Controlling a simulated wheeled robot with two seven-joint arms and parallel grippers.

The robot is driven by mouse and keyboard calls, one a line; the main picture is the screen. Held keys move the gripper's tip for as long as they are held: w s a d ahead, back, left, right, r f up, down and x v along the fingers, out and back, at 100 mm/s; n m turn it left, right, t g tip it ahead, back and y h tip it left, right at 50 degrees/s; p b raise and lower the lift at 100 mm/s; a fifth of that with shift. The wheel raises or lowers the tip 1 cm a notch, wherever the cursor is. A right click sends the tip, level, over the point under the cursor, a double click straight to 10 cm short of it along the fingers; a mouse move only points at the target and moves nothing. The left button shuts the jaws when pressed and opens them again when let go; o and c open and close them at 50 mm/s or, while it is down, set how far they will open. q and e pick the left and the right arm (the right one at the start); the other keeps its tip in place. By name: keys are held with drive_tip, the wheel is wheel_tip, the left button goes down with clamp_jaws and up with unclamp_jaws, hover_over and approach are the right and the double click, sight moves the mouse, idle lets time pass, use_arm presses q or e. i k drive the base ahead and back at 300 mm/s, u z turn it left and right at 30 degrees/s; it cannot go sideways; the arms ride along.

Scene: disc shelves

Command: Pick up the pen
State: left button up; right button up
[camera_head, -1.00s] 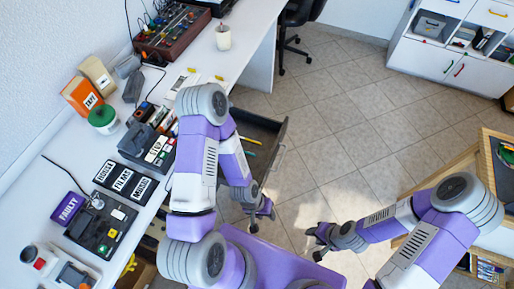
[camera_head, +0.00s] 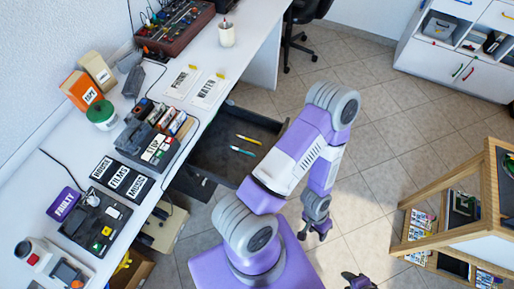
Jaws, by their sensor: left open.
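Two pens lie in the open dark drawer (camera_head: 215,150) under the desk: a yellow one (camera_head: 249,140) and a light blue and white one (camera_head: 242,150). They lie apart, both in plain view. My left gripper (camera_head: 316,234) is open and empty. It hangs over the floor, right of and below the drawer in the picture, well apart from the pens. My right gripper (camera_head: 358,281) shows only in part at the bottom edge, far from the drawer; its jaws are too cut off to read.
A wooden shelf unit (camera_head: 480,190) stands at the right. A black chair (camera_head: 305,15) and a white cabinet (camera_head: 450,65) stand at the back. Tiled floor between is free.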

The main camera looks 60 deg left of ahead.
sight(249, 153)
drive_tip(key=i, duration=1.05)
drive_tip(key=u, duration=2.2)
